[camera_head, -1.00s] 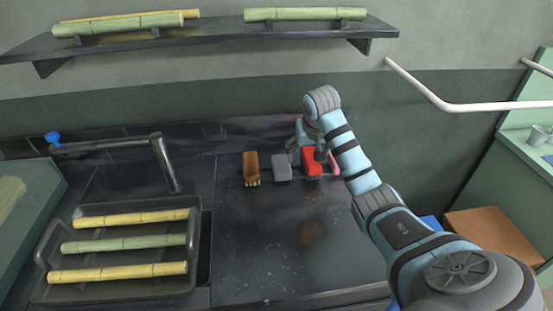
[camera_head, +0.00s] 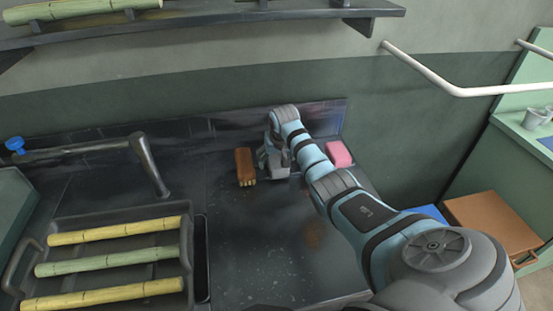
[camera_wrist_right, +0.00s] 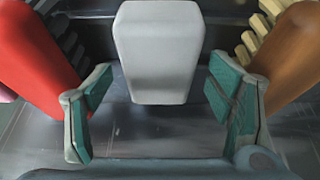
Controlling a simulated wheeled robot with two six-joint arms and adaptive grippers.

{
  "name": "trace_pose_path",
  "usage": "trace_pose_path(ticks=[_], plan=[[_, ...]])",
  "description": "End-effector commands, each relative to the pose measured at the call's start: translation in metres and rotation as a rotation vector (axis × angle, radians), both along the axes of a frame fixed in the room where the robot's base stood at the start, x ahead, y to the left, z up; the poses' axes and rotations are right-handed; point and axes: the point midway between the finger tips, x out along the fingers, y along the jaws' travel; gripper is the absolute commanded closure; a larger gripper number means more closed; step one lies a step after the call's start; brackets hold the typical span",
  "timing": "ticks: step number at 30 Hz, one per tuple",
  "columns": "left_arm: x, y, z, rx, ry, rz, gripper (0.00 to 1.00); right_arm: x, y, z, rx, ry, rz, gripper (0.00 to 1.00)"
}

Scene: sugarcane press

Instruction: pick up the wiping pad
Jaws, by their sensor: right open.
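A smooth pale grey block (camera_head: 281,172), which looks like the wiping pad, stands on the dark counter between a brown brush (camera_head: 245,166) and my right arm. My right gripper (camera_head: 267,155) is open over it. In the right wrist view the block (camera_wrist_right: 158,50) is between the two green-padded fingers (camera_wrist_right: 162,85), with a visible gap on each side. A red brush (camera_wrist_right: 40,60) is left of the fingers there and the brown brush (camera_wrist_right: 290,55) is right. My arm hides the red brush in the head view. My left gripper is not in view.
A pink block (camera_head: 338,153) stands right of my arm near the back. A dark tray (camera_head: 193,262) with several cane stalks and a tap (camera_head: 150,165) are on the left. The front middle of the counter is clear. A shelf (camera_head: 230,18) overhangs the back.

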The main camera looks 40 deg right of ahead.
Motion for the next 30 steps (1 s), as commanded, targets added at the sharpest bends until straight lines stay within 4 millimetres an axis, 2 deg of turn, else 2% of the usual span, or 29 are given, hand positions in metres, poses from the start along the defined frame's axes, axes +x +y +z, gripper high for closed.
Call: trace_pose_path(ticks=[1,3,30], plan=[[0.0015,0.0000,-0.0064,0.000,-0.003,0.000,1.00,0.0015,-0.0008,-0.0095,0.001,0.002,0.000,0.25],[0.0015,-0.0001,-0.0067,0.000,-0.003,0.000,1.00,0.0031,-0.0013,-0.0116,0.000,0.001,0.002,0.25],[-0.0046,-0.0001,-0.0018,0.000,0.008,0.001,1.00,0.0035,-0.0006,-0.0144,0.000,0.000,0.003,0.27]])
